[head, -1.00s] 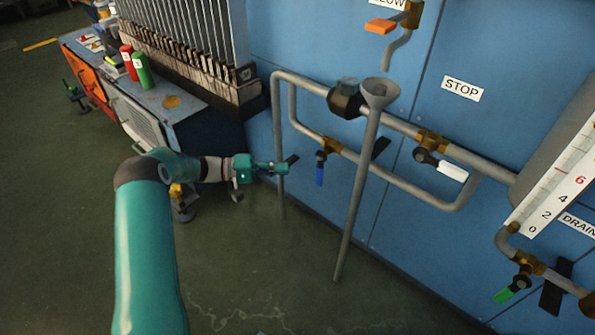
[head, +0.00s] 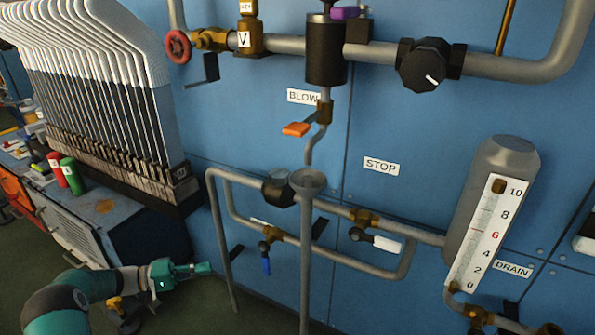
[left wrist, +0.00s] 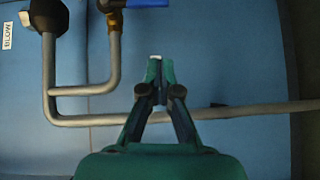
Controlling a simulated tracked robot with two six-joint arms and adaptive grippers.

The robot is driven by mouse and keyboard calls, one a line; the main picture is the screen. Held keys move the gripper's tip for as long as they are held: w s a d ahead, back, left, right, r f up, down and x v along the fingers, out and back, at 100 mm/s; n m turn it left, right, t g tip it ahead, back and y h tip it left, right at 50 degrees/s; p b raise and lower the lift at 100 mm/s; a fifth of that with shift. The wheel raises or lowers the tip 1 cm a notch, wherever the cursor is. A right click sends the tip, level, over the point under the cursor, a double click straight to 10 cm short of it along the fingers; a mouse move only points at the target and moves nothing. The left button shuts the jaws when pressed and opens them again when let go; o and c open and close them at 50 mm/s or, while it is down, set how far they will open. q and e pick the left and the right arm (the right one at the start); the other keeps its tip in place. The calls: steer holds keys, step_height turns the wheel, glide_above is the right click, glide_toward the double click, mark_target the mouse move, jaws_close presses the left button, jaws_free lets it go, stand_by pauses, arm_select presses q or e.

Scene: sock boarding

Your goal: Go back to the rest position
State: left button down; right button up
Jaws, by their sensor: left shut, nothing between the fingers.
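My left gripper (head: 203,268) is at the lower left of the head view, with its teal fingers pointing right. It is shut and empty. In the left wrist view its fingertips (left wrist: 155,65) meet in front of the blue panel, with grey pipe behind them. The gripper appears apart from the grey pipe stand (head: 222,240) and the blue-handled valve (head: 266,265), which lie to its right. My right gripper is in neither view.
A blue panel (head: 400,125) carries pipes, a black dial valve (head: 425,66), a red handwheel (head: 177,46), an orange lever (head: 296,129) and a level gauge (head: 490,225). A rack of white-and-dark boards (head: 95,90) stands on a bench (head: 125,222) at left, beside red and green bottles (head: 68,172).

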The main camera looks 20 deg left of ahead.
arm_select(q)
steer(key=s+d+f+n+g+y+p, duration=0.15)
steer(key=s+d+f+g, duration=0.25)
steer(key=d+f, duration=0.45)
steer(key=s+d+f+g+y+b, duration=0.1)
steer(key=s+d+f+g+y, duration=0.25)
steer(key=d+f, duration=0.45)
steer(key=s+d+f+m+g+y+p, duration=0.15)
steer(key=s+d+m+y, duration=0.4)
steer(key=s+d, duration=0.95)
step_height(320, 180, up, 39)
steer(key=s+a+p, duration=0.1)
steer(key=a+p, duration=0.1)
steer(key=p, duration=3.6)
steer(key=shift+s+f, duration=0.2)
steer(key=shift+s, duration=0.1)
steer(key=shift+a, duration=0.1)
